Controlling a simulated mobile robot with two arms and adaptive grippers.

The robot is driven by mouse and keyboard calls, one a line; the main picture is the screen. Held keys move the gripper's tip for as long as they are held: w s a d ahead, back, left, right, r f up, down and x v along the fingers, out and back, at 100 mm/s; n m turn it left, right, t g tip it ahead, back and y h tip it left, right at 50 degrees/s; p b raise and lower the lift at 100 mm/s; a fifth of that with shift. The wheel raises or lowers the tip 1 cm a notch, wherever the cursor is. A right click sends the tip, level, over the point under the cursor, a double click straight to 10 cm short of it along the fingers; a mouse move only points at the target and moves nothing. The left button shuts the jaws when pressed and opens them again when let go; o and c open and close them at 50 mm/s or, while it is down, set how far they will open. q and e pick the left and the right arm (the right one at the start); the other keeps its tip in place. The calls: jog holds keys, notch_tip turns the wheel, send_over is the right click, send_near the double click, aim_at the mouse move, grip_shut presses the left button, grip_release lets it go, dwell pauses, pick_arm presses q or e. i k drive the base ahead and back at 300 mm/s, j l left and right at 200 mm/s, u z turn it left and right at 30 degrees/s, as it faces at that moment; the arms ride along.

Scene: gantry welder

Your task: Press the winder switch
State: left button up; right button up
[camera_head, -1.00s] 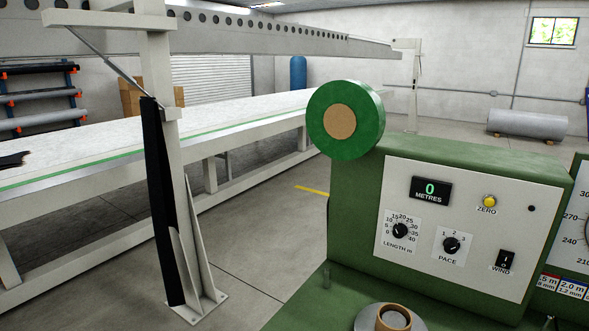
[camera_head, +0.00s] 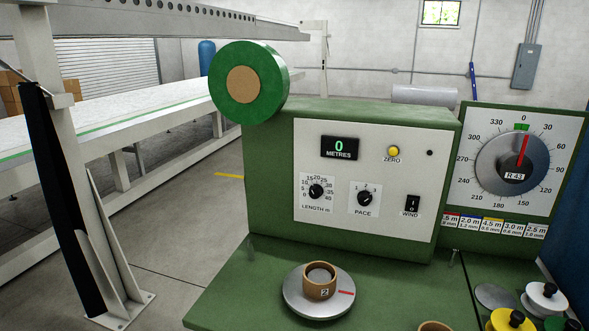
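The winder switch (camera_head: 411,206) is a small black rocker labelled WIND, at the lower right of the white control panel (camera_head: 310,230) on the green winder (camera_head: 275,190). The panel also carries a METRES display (camera_head: 340,148) reading 0, a yellow ZERO button (camera_head: 393,151), a LENGTH knob (camera_head: 316,191) and a PACE knob (camera_head: 365,198). Neither of my grippers is in view.
A round turntable (camera_head: 300,302) with a brown ring marked 2 stands on the green bench in front of the panel. A dial (camera_head: 512,165) marked R 43 is at the right. A post (camera_head: 70,170) stands at the left.

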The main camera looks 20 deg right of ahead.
aim_at(412, 204)
jog(key=z, duration=1.2)
